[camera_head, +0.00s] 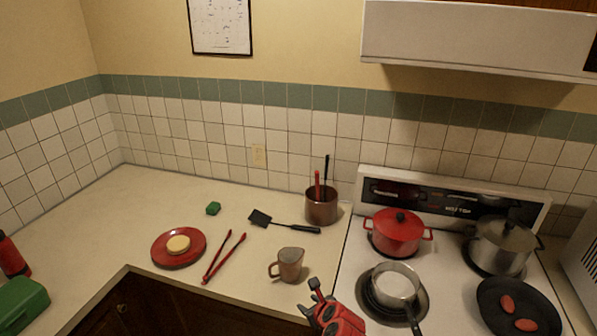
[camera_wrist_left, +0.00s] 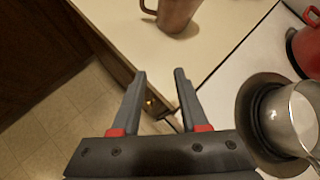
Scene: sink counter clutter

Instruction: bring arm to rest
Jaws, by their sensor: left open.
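My left gripper (camera_head: 311,298) shows at the bottom of the head view, in front of the counter's edge beside the stove. In the left wrist view its two grey fingers (camera_wrist_left: 160,74) are apart with nothing between them. The brown mug (camera_head: 287,264) stands on the counter just beyond the gripper, apart from it. The lower part of this mug also shows at the top of the left wrist view (camera_wrist_left: 176,14). My right gripper is not in view.
Right of the gripper is the stove with a small saucepan (camera_head: 396,284), a red pot (camera_head: 398,232), a steel pot (camera_head: 502,246) and a dark pan (camera_head: 505,324). Red tongs (camera_head: 223,257), a red plate (camera_head: 163,262) and a spatula (camera_head: 262,218) lie on the counter.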

